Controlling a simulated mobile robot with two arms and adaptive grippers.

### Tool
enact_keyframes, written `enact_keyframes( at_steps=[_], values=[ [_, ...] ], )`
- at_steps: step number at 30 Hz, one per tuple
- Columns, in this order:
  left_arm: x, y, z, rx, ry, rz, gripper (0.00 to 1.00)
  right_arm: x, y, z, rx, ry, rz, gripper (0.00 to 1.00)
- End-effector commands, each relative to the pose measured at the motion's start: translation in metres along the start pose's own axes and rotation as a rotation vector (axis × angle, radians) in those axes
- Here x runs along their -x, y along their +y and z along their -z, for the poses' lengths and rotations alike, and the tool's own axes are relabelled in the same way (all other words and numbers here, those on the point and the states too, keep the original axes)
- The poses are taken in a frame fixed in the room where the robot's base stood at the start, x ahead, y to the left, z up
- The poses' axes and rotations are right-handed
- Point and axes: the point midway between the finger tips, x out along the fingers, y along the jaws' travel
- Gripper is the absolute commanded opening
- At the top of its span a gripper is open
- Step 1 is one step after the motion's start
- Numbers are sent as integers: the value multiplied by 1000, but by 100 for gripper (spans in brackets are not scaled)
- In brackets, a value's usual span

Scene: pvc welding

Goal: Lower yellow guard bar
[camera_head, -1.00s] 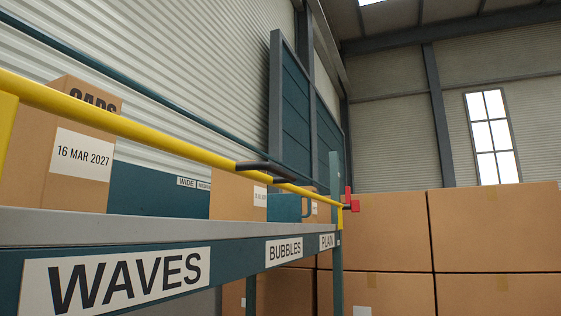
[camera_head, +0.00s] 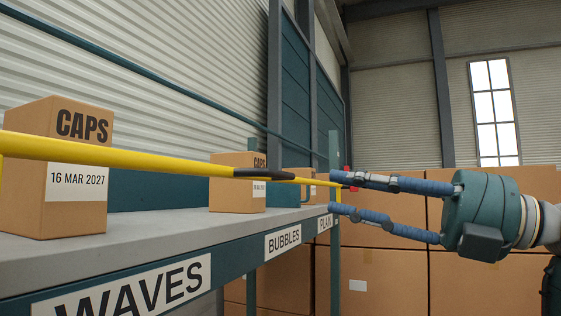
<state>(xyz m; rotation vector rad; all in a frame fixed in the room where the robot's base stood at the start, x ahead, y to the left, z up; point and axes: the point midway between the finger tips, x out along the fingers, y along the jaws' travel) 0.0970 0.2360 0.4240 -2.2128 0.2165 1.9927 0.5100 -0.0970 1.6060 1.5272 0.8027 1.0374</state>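The yellow guard bar (camera_head: 140,158) runs along the front of the shelf from the left edge to the far post, above the shelf board, with a black grip (camera_head: 263,174) on it. My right gripper (camera_head: 332,193) comes in from the right with its two blue fingers spread apart, one above the other. Its fingertips are near the bar's far end, to the right of the black grip. No object shows between the fingers. I cannot tell whether the upper finger touches the bar. My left gripper is not in view.
The grey shelf (camera_head: 180,236) carries a CAPS box (camera_head: 60,150) at the left and smaller boxes (camera_head: 237,180) farther back. Signs read WAVES (camera_head: 135,292), BUBBLES and PLAIN. Large stacked cartons (camera_head: 385,280) stand behind my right gripper.

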Motion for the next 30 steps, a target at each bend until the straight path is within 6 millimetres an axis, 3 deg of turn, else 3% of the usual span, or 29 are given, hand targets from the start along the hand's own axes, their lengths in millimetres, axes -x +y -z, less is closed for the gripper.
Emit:
enact_keyframes(
  at_steps=[5, 15, 21, 30],
  values=[
    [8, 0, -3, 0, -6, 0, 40, -8, 10, 17, 53, 25, 5, 31],
    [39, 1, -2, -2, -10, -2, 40, -71, 11, 18, 45, 27, 4, 31],
    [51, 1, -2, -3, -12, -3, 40, -97, 9, 17, 45, 24, 4, 31],
    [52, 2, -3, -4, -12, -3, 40, -106, 6, 17, 46, 21, 4, 31]
  ],
)
